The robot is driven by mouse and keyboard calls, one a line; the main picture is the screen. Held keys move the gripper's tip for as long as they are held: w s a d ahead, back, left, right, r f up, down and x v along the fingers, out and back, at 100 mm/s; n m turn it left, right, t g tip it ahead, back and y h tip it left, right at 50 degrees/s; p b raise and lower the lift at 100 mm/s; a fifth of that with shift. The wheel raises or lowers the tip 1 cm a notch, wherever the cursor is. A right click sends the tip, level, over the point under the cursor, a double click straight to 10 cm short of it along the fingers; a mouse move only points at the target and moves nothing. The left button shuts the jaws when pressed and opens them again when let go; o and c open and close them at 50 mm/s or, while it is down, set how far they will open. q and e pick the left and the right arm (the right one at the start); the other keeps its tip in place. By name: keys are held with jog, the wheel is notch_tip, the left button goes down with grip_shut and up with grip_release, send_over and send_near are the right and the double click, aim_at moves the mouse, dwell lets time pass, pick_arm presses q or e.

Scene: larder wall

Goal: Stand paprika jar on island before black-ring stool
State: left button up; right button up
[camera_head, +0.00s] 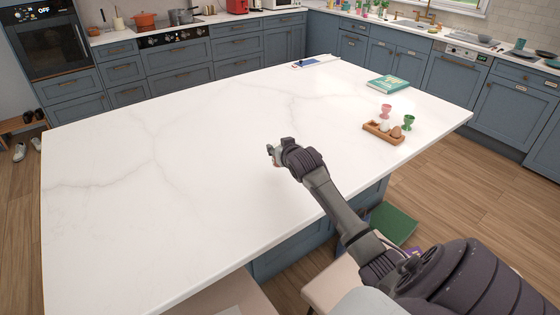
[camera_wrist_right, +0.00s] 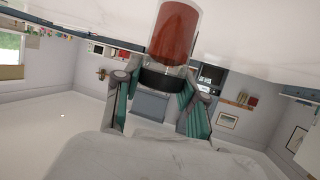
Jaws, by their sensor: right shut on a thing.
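My right gripper (camera_head: 278,152) is over the white island (camera_head: 150,190), near the middle of its front side. In the right wrist view my right gripper (camera_wrist_right: 162,88) is shut on the paprika jar (camera_wrist_right: 175,32), its green-padded fingers on either side of the black lid. The jar is clear with red-orange contents. That view is upside down, so the jar looks upright with its base toward the white top; I cannot tell whether it touches. Two pale stool seats, one at left (camera_head: 222,297) and one at right (camera_head: 325,288), show at the front edge. No black ring is visible on either. My left gripper is out of view.
A wooden egg tray (camera_head: 383,135) with eggs, a pink cup (camera_head: 386,111) and a green cup (camera_head: 409,122) stand at the island's right. A teal book (camera_head: 388,84) lies behind them. The left and middle of the island are clear.

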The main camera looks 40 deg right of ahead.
jog(key=f, duration=0.1)
jog(key=s+f, duration=0.1)
jog(key=f, duration=0.1)
jog(key=a+f+p, duration=0.1)
jog(key=f, duration=0.1)
jog(key=shift+s, duration=0.4)
jog(key=shift+f, duration=0.15)
jog(key=o, duration=1.2)
jog(key=shift+f, duration=0.15)
